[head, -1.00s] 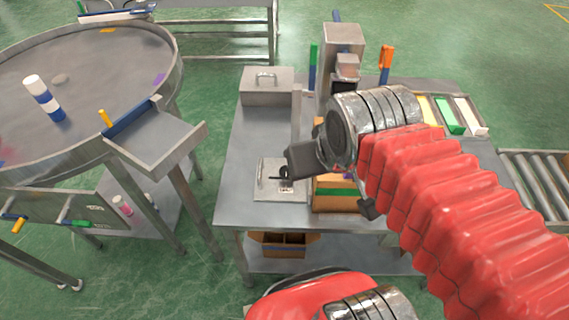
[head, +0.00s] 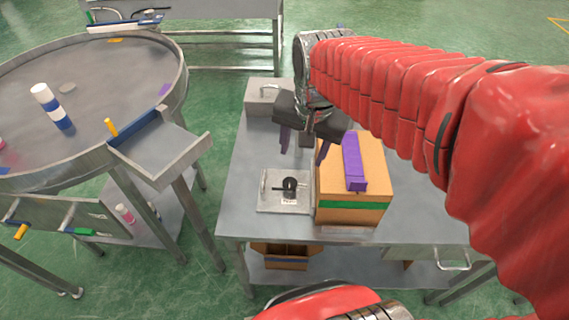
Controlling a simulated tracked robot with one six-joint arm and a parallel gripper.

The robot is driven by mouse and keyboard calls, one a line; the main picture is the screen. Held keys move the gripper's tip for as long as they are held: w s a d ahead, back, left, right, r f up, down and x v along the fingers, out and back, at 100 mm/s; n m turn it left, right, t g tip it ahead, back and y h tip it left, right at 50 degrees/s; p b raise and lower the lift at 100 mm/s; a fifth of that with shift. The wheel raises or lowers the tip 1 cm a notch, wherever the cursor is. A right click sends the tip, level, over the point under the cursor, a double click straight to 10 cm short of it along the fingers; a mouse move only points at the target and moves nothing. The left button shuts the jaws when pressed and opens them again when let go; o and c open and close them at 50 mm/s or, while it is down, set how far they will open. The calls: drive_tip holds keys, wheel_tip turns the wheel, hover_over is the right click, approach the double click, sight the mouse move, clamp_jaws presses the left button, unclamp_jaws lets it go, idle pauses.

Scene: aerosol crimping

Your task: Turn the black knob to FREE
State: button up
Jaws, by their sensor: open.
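The black knob (head: 289,184) sits on a light metal plate (head: 267,203) on the steel table, with a thin dark bar pointing left from it. A small white label (head: 288,201) is below the knob; its lettering is too small to read, so I cannot tell the setting. My gripper (head: 303,148) is open and empty, its purple-tipped fingers spread. In the picture it is above the knob, apart from it and toward the back of the table.
A cardboard box (head: 338,206) with a green band and a purple block (head: 353,166) on top stands right of the plate. A metal case (head: 262,94) is at the back left. A round table (head: 100,75) and chute (head: 158,148) stand left. The table left of the plate is clear.

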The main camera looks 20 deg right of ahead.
sight(290, 181)
drive_tip(key=w+f+m+g, duration=0.2)
drive_tip(key=w+f+m, duration=0.4)
drive_tip(key=w+f, duration=0.2)
drive_tip(key=shift+w+m+g, duration=0.4)
drive_tip(key=shift+w, duration=0.3)
drive_tip(key=shift+d+f, duration=0.1)
wheel_tip(290, 181, down, 14)
drive_tip(key=shift+r, duration=0.2)
drive_tip(key=c, duration=1.1)
